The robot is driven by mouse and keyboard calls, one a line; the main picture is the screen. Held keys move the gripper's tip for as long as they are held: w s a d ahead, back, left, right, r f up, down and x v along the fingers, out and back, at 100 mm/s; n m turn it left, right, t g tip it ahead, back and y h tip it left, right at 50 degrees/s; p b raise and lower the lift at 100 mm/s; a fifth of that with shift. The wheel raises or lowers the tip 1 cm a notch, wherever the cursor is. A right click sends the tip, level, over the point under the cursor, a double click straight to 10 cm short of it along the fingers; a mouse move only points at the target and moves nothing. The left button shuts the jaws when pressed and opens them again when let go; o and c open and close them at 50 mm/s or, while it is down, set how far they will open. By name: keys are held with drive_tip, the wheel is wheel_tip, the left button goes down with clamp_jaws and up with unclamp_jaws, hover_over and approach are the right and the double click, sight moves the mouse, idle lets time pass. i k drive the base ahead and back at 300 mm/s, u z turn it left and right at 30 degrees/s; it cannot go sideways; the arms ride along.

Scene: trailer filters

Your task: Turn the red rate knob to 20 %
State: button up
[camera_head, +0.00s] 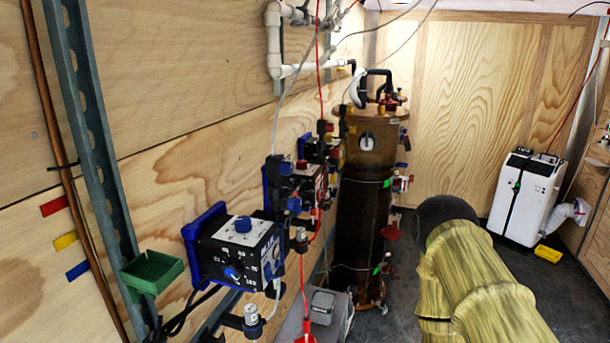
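Several dosing pumps are mounted in a row along the plywood wall on the left. The middle pump (309,183) has red trim, and a red knob (302,164) shows on its top face. Its front dial is small and partly hidden by tubing and fittings, so I cannot read a setting. The nearest pump (262,256) has blue trim, with a blue knob (242,224) on top and another blue knob (232,272) on its numbered front face. My gripper is not in view.
A tall brown column (362,215) stands behind the pumps. A green bin (153,272) is fixed at the left. Red and clear tubes hang in front of the pumps. A white unit (526,195) stands at the back right. Dark floor shows between the column and this unit.

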sight(301, 165)
drive_tip(key=z, duration=1.85)
drive_tip(key=i, duration=2.05)
drive_tip(key=u, duration=2.35)
